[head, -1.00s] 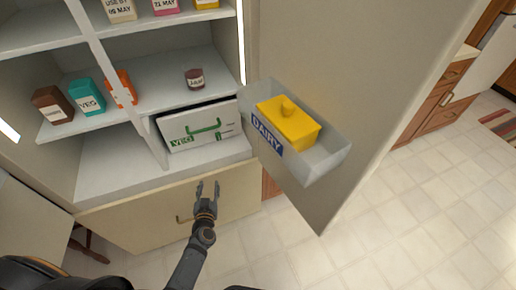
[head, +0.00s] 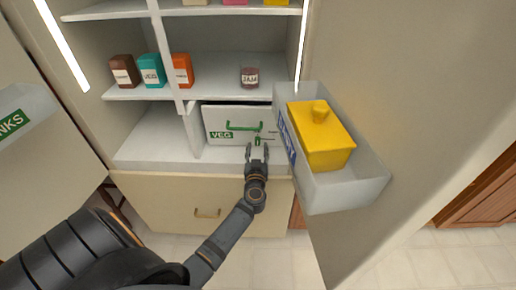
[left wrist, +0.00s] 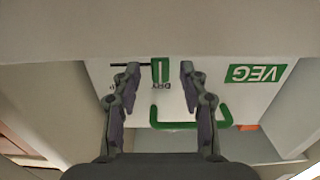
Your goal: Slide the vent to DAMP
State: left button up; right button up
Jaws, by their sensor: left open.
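The white VEG drawer (head: 230,118) sits low in the fridge with a green handle (head: 243,127). Its vent slider, a small green tab (head: 257,138), is on the drawer front to the right of the handle's middle. In the left wrist view, which shows the drawer upside down, the green tab (left wrist: 160,69) stands beside the DRY mark. A dark slot runs left from it toward a label partly hidden by a finger. My left gripper (head: 257,151) is open in front of the tab, with one finger on either side of it in the wrist view; contact cannot be told.
The open fridge door at right carries a clear DAIRY bin (head: 345,193) with a yellow butter dish (head: 322,138), close to my gripper's right. A closed lower drawer (head: 160,198) lies below. Cartons and a jam jar (head: 250,77) stand on the shelf above.

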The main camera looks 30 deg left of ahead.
pick_arm(q)
jog(key=shift+x, duration=1)
grip_shut()
